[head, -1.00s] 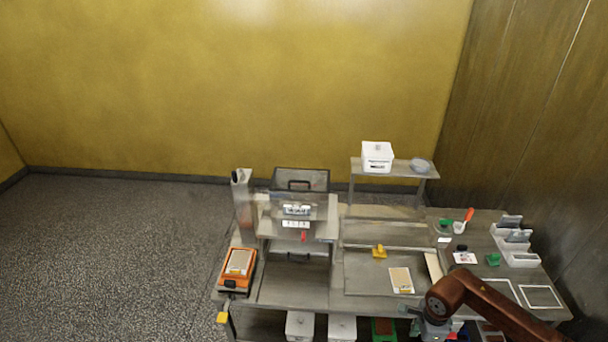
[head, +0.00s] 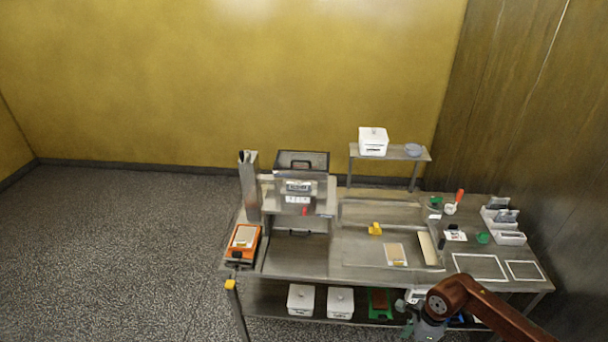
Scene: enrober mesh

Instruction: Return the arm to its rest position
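One arm of mine, reddish brown, comes in from the lower right. Its gripper (head: 418,322) hangs low in front of the metal table's (head: 300,262) front edge, near the lower shelf. It is small and dark here, and I cannot tell whether its fingers are open or shut or whether it holds anything. My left arm and gripper are not in view.
The table carries a machine (head: 303,190) with a handled lid, an orange device (head: 243,241), a yellow block (head: 375,229) and white frames (head: 480,266). A raised shelf (head: 395,152) holds a white box (head: 373,141). White bins (head: 301,299) stand below. Floor at left is clear.

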